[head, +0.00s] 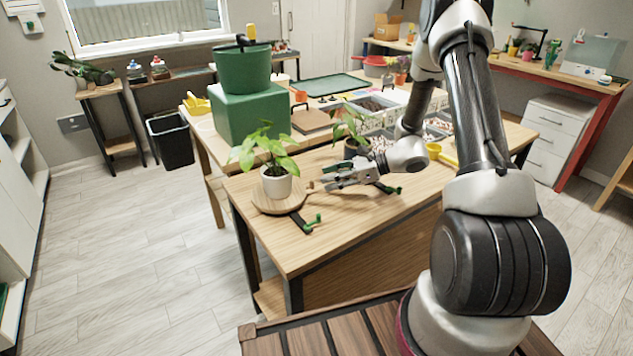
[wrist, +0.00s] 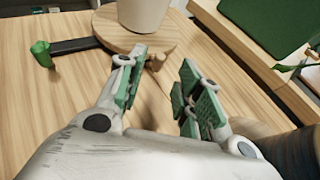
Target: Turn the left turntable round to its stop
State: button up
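The left turntable (head: 266,205) is a round wooden disc on the table, with a white-potted leafy plant (head: 276,184) standing on it. A dark bar with a green end (head: 313,223) sits at its front right; the green end is at the left in the wrist view (wrist: 41,54). The turntable's rim (wrist: 112,38) is ahead of my gripper in the wrist view, with a small wooden peg (wrist: 157,61) on its near edge. My gripper (wrist: 162,84) is open and empty, its fingers short of the peg. Whether a finger touches the peg, I cannot tell.
A second plant (head: 352,130) stands behind my gripper, its base mostly hidden. Another green end (head: 394,190) shows to the right. The table's front part (head: 330,240) is clear.

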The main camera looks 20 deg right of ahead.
jog(key=x, duration=0.5)
jog(key=shift+a+f, duration=0.1)
jog(key=shift+c, duration=0.2)
grip_shut()
